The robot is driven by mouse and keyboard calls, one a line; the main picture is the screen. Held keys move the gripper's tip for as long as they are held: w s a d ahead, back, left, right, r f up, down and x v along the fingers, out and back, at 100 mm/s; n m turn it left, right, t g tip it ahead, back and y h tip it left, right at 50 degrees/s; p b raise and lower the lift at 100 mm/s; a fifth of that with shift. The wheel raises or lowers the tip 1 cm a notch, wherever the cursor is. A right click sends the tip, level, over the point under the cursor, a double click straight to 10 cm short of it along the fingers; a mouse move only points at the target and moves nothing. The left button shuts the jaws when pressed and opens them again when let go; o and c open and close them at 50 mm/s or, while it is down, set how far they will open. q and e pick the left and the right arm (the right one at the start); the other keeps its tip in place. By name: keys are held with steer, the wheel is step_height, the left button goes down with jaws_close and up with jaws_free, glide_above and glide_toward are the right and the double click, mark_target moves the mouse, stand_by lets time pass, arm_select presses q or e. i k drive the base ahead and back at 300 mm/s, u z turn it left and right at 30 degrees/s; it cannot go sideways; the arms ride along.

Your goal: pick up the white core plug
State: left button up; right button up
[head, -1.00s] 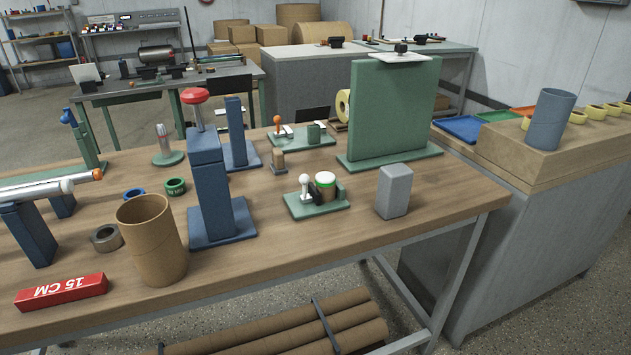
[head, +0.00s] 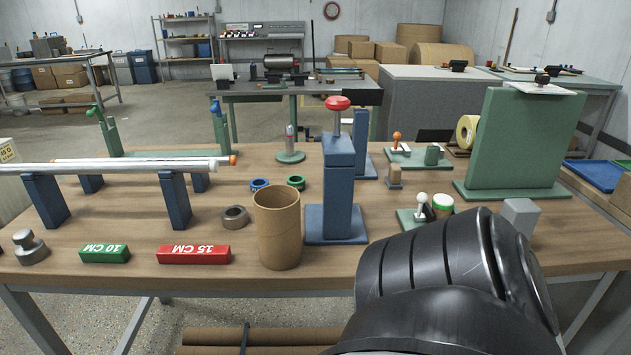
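I cannot say for certain which thing is the white core plug. A small cylinder with a white top and green rim (head: 442,202) sits on a small green fixture (head: 405,217) right of the table's middle. A white ball knob (head: 422,199) stands just left of it. My black arm hides the lower part of the cylinder and much of the fixture. Neither of my grippers is in view; only a black link of my arm shows at the lower right.
A blue press with a red knob (head: 338,185) and an open cardboard tube (head: 278,230) stand mid-table. A grey block (head: 520,216) and a tall green stand (head: 520,140) are to the right. Red (head: 194,254) and green (head: 104,253) bars lie at the front left.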

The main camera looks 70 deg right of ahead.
mark_target(440, 201)
steer(key=u, duration=0.6)
steer(key=k, duration=1.45)
steer(key=z, duration=1)
